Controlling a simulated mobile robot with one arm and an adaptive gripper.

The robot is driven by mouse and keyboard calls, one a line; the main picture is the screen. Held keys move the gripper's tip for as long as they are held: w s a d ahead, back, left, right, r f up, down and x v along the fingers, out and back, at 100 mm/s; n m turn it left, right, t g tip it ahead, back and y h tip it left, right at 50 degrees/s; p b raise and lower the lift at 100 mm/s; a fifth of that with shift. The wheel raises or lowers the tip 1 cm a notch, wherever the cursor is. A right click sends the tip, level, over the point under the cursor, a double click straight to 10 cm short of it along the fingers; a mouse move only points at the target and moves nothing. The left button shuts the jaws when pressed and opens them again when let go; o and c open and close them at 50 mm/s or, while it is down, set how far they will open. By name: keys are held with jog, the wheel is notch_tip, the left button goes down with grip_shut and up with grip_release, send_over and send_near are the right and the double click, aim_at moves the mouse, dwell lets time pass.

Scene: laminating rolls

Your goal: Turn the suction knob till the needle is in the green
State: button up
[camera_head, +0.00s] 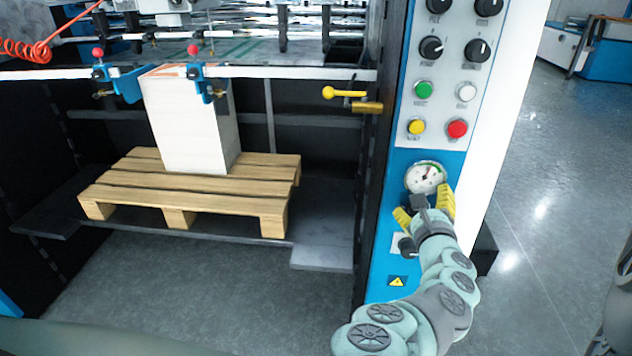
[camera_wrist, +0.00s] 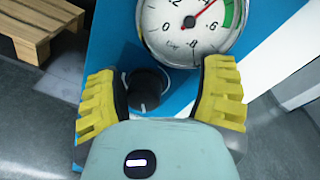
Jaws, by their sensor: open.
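The suction gauge (camera_head: 425,177) is a round white dial on the blue panel. In the wrist view the gauge (camera_wrist: 190,30) is cut off at the top. Its green band lies at the right, and the needle points to the upper right, close to the start of the green; whether it is inside I cannot tell. The black suction knob (camera_wrist: 147,88) with white marks sits just below the gauge. In the head view the knob (camera_head: 419,202) is partly hidden. My gripper (camera_wrist: 160,72) is open, its yellow fingers on either side of the knob, nearer the left finger. The gripper (camera_head: 424,206) covers the panel below the gauge.
Above the gauge are coloured buttons (camera_head: 457,129) and several black knobs (camera_head: 431,48). A yellow lever (camera_head: 344,92) sticks out left of the panel. A pallet (camera_head: 190,186) with a white paper stack (camera_head: 186,125) stands at left. Open floor (camera_head: 540,210) lies to the right.

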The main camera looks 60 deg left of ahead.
aim_at(427, 168)
jog(key=shift+s+a+r, duration=0.1)
jog(key=shift+r, duration=3.35)
